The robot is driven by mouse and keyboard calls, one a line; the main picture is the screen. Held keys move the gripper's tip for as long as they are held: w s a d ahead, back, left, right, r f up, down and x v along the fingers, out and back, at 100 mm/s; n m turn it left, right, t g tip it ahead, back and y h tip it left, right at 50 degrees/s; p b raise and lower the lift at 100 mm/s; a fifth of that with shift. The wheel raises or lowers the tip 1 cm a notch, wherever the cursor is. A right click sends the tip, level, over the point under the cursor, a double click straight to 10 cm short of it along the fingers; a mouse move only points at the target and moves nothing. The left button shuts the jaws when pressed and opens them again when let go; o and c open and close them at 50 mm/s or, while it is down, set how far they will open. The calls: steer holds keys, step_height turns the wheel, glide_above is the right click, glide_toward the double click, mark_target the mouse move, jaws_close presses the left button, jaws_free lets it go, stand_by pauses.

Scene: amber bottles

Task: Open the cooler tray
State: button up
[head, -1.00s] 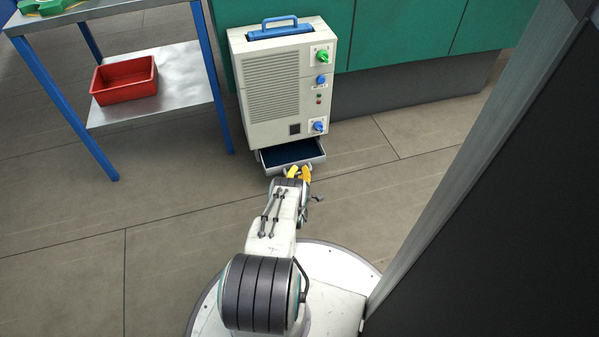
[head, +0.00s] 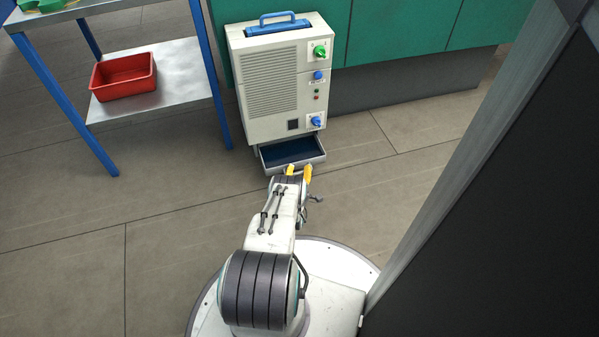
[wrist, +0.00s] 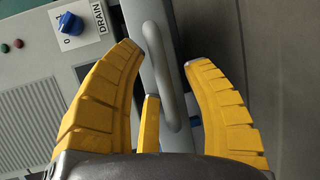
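The cooler tray (head: 310,162) is a shallow grey drawer with a dark blue inside. It sticks out from the bottom of the cream cooler (head: 272,85) in the head view. In the wrist view the grey bar handle (wrist: 161,75) on the tray's front lies between my yellow fingers. My gripper (head: 299,169) is open at the tray's front; in the wrist view its fingertips (wrist: 166,57) are spread, with gaps to either side of the handle. How far back the tray reaches inside the cooler is hidden.
A blue-legged metal table (head: 205,75) with a red bin (head: 124,77) on its lower shelf stands left of the cooler. Green cabinets (head: 410,35) are behind it. A dark panel (head: 500,230) stands close on the right. The floor left of my base is clear.

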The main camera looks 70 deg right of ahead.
steer(key=shift+d+r, duration=0.1)
step_height(320, 180, up, 7)
steer(key=shift+d+f, duration=0.1)
steer(key=shift+r, duration=1.55)
steer(key=shift+o, duration=0.3)
steer(key=shift+s, duration=0.1)
steer(key=shift+c, duration=0.3)
